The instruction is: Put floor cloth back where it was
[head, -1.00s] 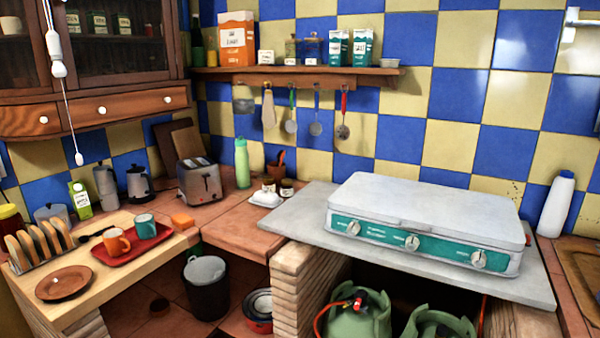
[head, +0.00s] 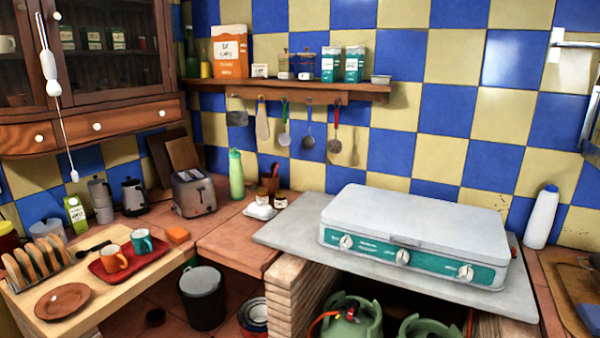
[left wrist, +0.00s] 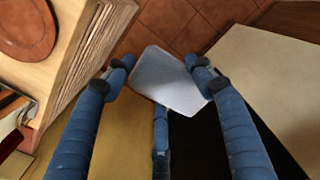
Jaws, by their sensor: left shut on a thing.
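My left gripper (left wrist: 160,80) shows only in the left wrist view, with blue padded fingers. It is shut on a flat, pale grey-blue piece with rounded corners, apparently the floor cloth (left wrist: 172,78). The cloth lies between the fingertips, above the red tiled floor (left wrist: 205,22) as seen from the camera; I cannot tell its height. The third finger covers part of its lower edge. Neither gripper shows in the head view, and I do not see the cloth there.
A wooden counter top with a brown plate (head: 62,301) is at left, close to the gripper in the wrist view. A red tray (head: 128,262) holds two cups. A dark bucket (head: 203,300) stands below. A white-lidded stove (head: 415,235) and sink (head: 572,285) are at right.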

